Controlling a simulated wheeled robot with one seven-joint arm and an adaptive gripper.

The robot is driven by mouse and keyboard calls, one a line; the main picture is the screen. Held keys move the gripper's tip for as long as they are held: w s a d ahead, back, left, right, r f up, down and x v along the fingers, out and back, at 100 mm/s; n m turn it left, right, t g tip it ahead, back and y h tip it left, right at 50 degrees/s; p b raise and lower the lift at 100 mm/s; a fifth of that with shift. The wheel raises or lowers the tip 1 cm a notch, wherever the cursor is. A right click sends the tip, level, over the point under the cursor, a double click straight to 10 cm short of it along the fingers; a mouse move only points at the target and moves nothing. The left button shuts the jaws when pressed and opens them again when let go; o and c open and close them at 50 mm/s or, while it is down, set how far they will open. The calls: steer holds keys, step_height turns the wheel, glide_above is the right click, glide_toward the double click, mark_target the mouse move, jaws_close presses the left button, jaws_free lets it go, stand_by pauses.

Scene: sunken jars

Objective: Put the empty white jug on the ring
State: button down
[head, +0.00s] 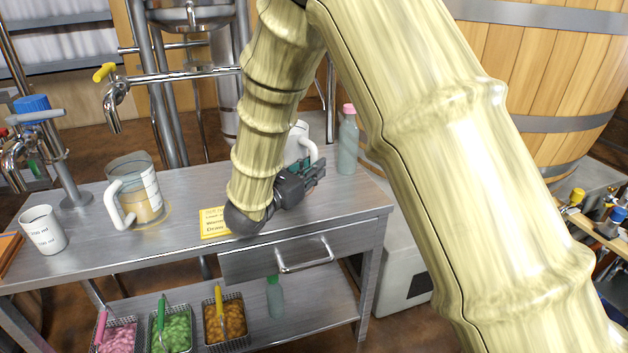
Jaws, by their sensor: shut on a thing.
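A white jug (297,142) stands toward the back right of the steel table, partly hidden behind my arm. Its inside does not show, so I cannot tell whether it is empty. My gripper (316,171) is at the jug's right front side, shut on it, seemingly by its handle; the exact contact is hard to see. A see-through jug with a white handle (127,203) and brown liquid stands on the left half of the table. A faint yellowish ring (168,214) shows on the table around that jug's foot.
A yellow note (213,222) lies by my arm. A white cup (43,230) stands far left, near taps (115,104). A pink-capped bottle (348,140) stands right of the white jug. Baskets (172,326) sit on the lower shelf. Bare table (85,247) shows along the front left.

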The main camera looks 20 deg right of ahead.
steer(key=shift+w+d, duration=0.25)
steer(key=shift+d, duration=0.05)
steer(key=shift+d+f+b, duration=0.1)
steer(key=shift+f+b, duration=0.2)
steer(key=shift+f, duration=1.65)
steer(key=c, duration=1.4)
jaws_free()
steer(key=shift+r, duration=0.2)
steer(key=p+v, duration=0.1)
steer(key=v, duration=1.1)
steer(key=shift+w+f, duration=0.1)
